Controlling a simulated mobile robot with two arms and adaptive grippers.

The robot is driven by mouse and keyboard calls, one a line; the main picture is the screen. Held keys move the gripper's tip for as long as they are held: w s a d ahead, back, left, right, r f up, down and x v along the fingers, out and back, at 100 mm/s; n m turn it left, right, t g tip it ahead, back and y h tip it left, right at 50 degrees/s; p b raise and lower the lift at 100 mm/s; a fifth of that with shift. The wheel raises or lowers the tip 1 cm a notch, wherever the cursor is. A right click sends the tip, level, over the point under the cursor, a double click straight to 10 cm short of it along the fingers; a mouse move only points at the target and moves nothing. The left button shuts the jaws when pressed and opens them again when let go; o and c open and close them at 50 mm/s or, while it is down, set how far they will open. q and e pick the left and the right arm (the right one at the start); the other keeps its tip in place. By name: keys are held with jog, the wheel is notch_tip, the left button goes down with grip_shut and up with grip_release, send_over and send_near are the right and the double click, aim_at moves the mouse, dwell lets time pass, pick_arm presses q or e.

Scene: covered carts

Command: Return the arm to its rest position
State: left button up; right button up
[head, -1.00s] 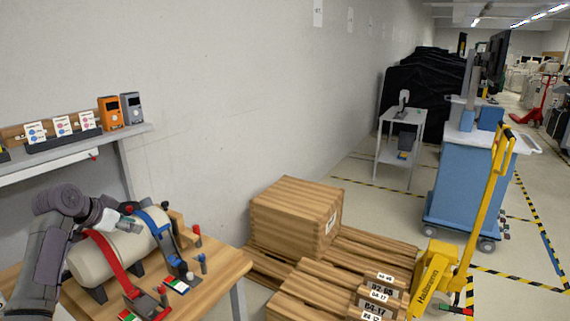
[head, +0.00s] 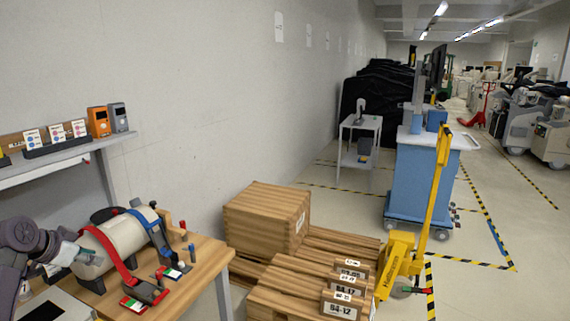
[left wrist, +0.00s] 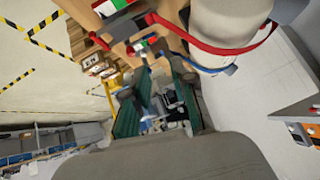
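My left arm comes in at the lower left of the head view. Its gripper (head: 68,254) is beside the left end of a pale cylinder (head: 112,240). In the left wrist view the two fingers stand apart with teal inner faces, and the gripper (left wrist: 158,95) holds nothing that I can make out. The cylinder, with a red strap (head: 112,257) and a blue strap (head: 152,229), lies on a wooden table (head: 205,262). In the left wrist view the cylinder (left wrist: 225,28) is at the top right. Whether gripper and cylinder touch cannot be told. My right gripper is not in view.
A shelf (head: 60,160) with small boxes hangs above the table. Wooden crates (head: 268,220) stand right of it, beside a yellow pallet jack (head: 395,270). A blue cart (head: 418,185) and a small grey cart (head: 358,140) stand farther back. Open floor lies to the right.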

pick_arm(q)
jog(key=s+d+f+g+y, duration=0.1)
jog(key=s+d+f+g, duration=0.1)
jog(key=s+d+f, duration=0.8)
jog(key=s+d+f+g, duration=0.2)
jog(key=s+d+f, duration=0.4)
jog(key=f, duration=0.6)
jog(key=s+d+n, duration=0.1)
jog(key=s+d, duration=0.3)
jog(key=s, duration=0.4)
jog(key=s+d+n+g, duration=0.1)
jog(key=s+d, duration=0.3)
jog(key=s, duration=0.3)
jog(key=s+d+n, duration=0.1)
jog(key=s+d, duration=0.3)
jog(key=s, duration=0.4)
notch_tip(320, 180, down, 24)
jog(key=f+g, duration=0.1)
jog(key=s+a+f+g, duration=0.1)
jog(key=s+a+f, duration=0.2)
jog(key=s+f, duration=1.4)
jog(key=shift+s+a+f+g+y, duration=0.2)
jog(key=shift+s+g+y, duration=0.1)
jog(key=shift+s+y, duration=0.15)
